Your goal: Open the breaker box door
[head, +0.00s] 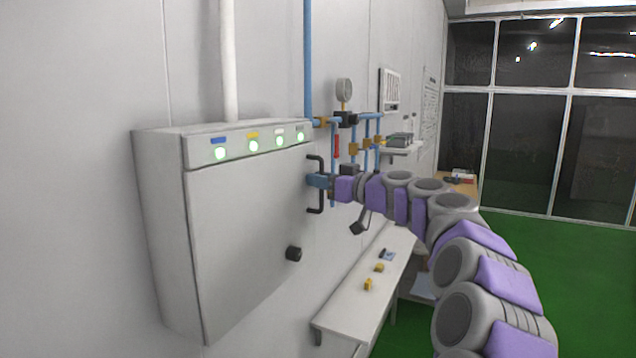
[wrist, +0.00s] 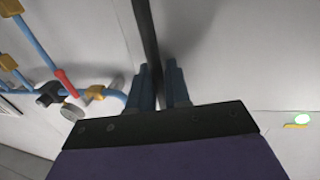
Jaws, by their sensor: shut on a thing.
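The grey breaker box (head: 165,240) is mounted on the wall at the left in the head view. Its door (head: 245,240) looks closed, lying flat across the front below a strip of green lights. A black bar handle (head: 314,207) stands out at the door's right edge. My gripper (head: 319,181) reaches in from the right and its blue fingers are shut on the handle, around its middle. In the wrist view, the handle (wrist: 148,35) runs down between the two fingers of my gripper (wrist: 160,75). The fingers hide part of the bar.
A black knob (head: 293,254) sticks out low on the door. Blue pipes with a gauge (head: 344,90) and valves are on the wall behind my gripper. A white bench (head: 350,300) with small yellow parts stands below. Green floor (head: 580,270) is clear at the right.

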